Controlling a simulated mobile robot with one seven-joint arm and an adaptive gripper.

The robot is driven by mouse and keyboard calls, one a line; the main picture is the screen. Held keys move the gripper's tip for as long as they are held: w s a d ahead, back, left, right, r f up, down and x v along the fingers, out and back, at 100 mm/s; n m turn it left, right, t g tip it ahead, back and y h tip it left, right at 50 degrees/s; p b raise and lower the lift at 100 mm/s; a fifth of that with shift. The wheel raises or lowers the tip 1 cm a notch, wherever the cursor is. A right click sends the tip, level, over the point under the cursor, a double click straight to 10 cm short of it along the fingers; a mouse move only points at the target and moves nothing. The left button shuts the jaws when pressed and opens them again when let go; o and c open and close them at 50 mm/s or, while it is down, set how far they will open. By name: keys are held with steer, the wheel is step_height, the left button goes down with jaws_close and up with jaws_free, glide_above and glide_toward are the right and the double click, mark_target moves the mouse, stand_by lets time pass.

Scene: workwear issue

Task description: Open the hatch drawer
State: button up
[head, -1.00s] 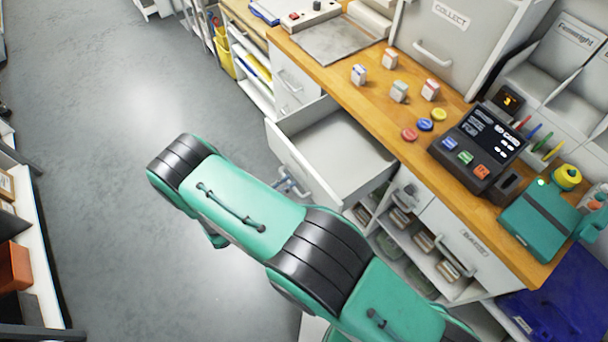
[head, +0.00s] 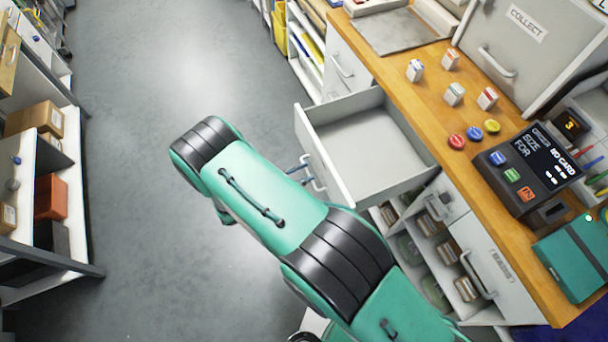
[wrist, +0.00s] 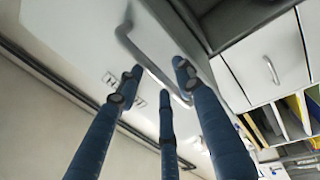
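The hatch drawer (head: 375,145) is a grey-white drawer under the wooden counter. It stands pulled out, and its inside looks empty. Its bar handle (head: 313,172) is on the front panel and also shows close up in the wrist view (wrist: 150,60). My gripper (wrist: 157,72) has blue fingers that reach to the handle, and the bar runs between the fingertips. The fingers look spread, with a narrow gap beside the bar; whether any finger touches it is unclear. In the head view most of my gripper is hidden behind my green arm.
The wooden counter (head: 430,105) carries several small boxes, coloured buttons and a dark card terminal (head: 525,170). A closed COLLECT hatch (head: 520,50) stands behind. Shelving with boxes (head: 50,205) is at the left. The grey floor (head: 150,100) between is clear.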

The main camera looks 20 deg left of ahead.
steer(key=v, duration=1.2)
stand_by(0.3)
stand_by(0.5)
